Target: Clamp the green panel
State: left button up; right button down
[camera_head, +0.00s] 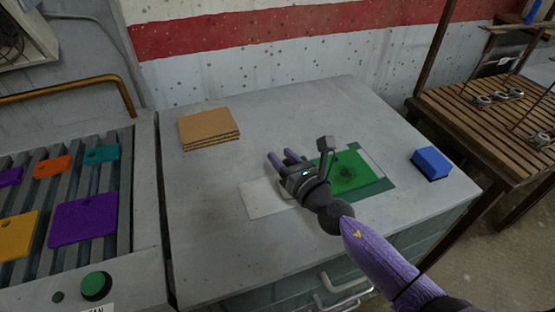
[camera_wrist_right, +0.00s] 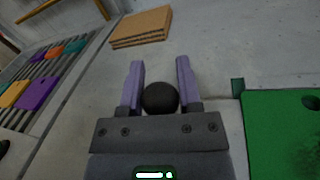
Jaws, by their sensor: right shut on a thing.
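The green panel (camera_head: 342,181) lies flat on a darker green and pale fixture on the grey worktop. Its edge with a dark round mark shows at the right of the right wrist view (camera_wrist_right: 270,145). My right gripper (camera_head: 282,158) is just left of the panel, its purple fingers pointing away from me. In the right wrist view the fingers (camera_wrist_right: 159,68) stand either side of a dark round knob (camera_wrist_right: 160,98), and they are shut on it. What the knob is attached to is hidden by my gripper. My left gripper is not in view.
A pale plate (camera_head: 262,200) lies left of the panel. A cardboard stack (camera_head: 208,128) sits at the back left and a blue block (camera_head: 431,163) at the right. A roller rack (camera_head: 122,185) with coloured panels stands left. The front left of the worktop is clear.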

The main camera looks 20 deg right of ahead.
jog(key=shift+d, duration=0.2)
jog(key=c, duration=0.6)
grip_release()
jog(key=o, duration=0.3)
jog(key=shift+d, duration=0.2)
jog(key=shift+a, duration=0.1)
jog(key=v, duration=0.9)
jog(key=shift+s+f+b, duration=0.15)
jog(key=shift+b, duration=0.25)
jog(key=shift+s, duration=0.3)
